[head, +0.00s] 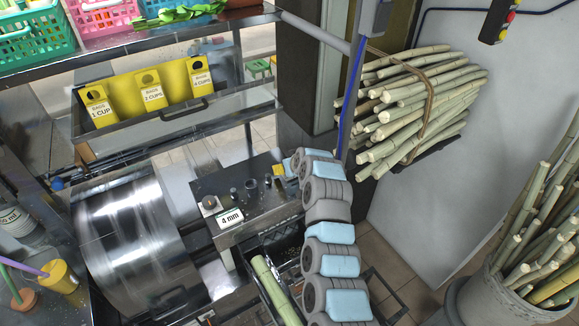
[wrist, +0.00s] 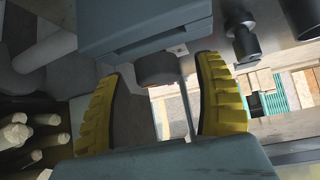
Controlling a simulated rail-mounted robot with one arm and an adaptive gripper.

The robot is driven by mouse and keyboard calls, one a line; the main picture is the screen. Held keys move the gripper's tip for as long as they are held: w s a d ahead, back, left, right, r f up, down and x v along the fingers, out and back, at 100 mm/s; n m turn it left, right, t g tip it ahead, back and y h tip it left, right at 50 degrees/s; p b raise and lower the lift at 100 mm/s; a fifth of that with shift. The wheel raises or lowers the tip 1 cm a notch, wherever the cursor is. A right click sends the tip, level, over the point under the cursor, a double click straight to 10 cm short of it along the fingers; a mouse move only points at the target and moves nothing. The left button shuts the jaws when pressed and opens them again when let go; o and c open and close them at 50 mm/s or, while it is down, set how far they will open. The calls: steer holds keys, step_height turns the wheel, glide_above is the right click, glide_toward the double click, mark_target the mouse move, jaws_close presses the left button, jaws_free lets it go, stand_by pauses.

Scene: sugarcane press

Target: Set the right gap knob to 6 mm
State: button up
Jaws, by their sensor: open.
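The press has a dark metal top plate (head: 216,182) with a row of small knobs and posts. A white label (head: 229,219) on its front appears to read 4 mm. My gripper (head: 279,171) is at the right end of the plate, largely hidden by my arm in the head view. In the wrist view its two yellow fingers (wrist: 158,95) are apart. A dark round knob (wrist: 155,68) shows between them, partly covered by a grey-blue block. I cannot tell whether they touch it.
A dark cylindrical post (wrist: 240,38) stands near the right finger. A large steel drum (head: 130,230) is left of the plate. Yellow cup boxes (head: 150,92) sit on a shelf above. Bundled cane (head: 415,100) hangs behind my arm, and a cane bucket (head: 500,300) stands at right.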

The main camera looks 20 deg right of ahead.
steer(key=shift+w+f, duration=0.1)
steer(key=shift+f, duration=0.1)
steer(key=shift+c, duration=0.2)
steer(key=c, duration=1.1)
steer(key=shift+c, duration=0.2)
